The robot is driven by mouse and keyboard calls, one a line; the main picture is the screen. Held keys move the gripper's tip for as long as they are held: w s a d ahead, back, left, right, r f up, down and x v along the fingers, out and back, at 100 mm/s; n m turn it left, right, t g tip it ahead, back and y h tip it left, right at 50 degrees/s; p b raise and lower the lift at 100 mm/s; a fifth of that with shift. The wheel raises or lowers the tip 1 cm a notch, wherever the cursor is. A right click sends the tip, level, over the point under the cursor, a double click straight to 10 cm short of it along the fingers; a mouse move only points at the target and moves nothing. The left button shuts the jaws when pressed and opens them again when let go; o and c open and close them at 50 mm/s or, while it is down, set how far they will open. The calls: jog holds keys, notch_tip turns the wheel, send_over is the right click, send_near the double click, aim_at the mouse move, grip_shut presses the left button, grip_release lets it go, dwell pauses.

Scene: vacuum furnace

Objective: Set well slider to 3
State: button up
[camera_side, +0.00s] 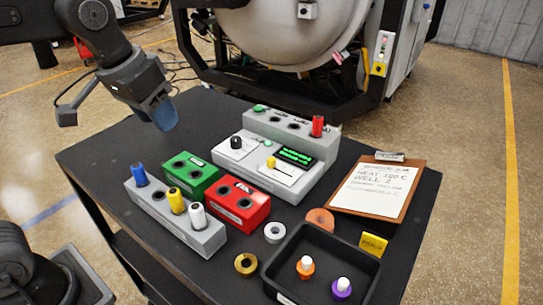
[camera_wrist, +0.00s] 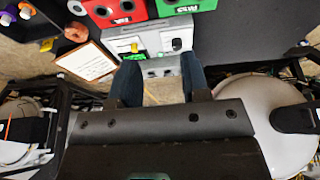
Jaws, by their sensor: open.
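The well slider is a yellow knob (camera_side: 271,162) on a white plate on top of the grey control unit (camera_side: 262,180), just below a green-lit display (camera_side: 295,156). The display's figures are too small to read. In the wrist view the yellow slider knob (camera_wrist: 134,47) shows just beyond the left finger, on the grey unit (camera_wrist: 153,33). My gripper (camera_side: 165,115) is open and empty, above the table's back left edge, well apart from the slider. Its two dark blue fingers (camera_wrist: 161,70) are spread in the wrist view.
Green (camera_side: 188,172) and red (camera_side: 237,200) blocks and a grey vial rack (camera_side: 202,238) lie in front. A clipboard (camera_side: 411,190) and black tray (camera_side: 312,246) are right.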

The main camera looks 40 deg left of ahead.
jog(key=w+d+r+g, duration=0.15)
jog(key=w+d, duration=0.25)
jog(key=w, duration=0.6)
jog(key=g, duration=0.2)
send_over(271, 159)
notch_tip(271, 159, down, 4)
notch_tip(271, 159, down, 14)
jog(key=shift+r, duration=0.2)
grip_shut()
